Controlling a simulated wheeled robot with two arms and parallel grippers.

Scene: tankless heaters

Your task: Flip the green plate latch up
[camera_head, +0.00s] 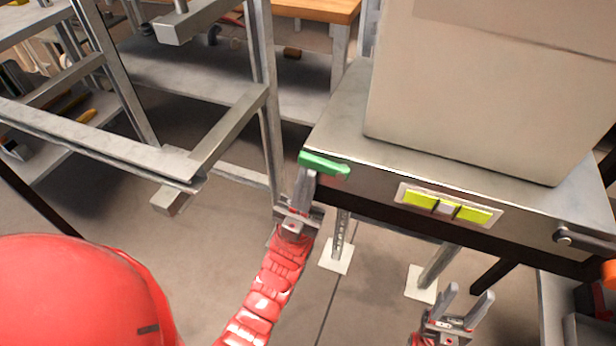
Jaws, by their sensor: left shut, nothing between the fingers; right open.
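The green plate latch (325,165) is a short green bar at the left front corner of the metal bench (345,120). It lies roughly flat along the top edge. My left gripper (305,178) is shut and empty, pointing up, with its fingertips just under the latch's left part. I cannot tell whether they touch the latch. My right gripper (466,297) is open and empty, low in front of the bench.
A large beige box (480,90) stands on the bench. A yellow-green level (447,205) and a dark handle (580,240) are on the bench's front side. A grey metal frame (225,130) stands close on the left, with shelves behind.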

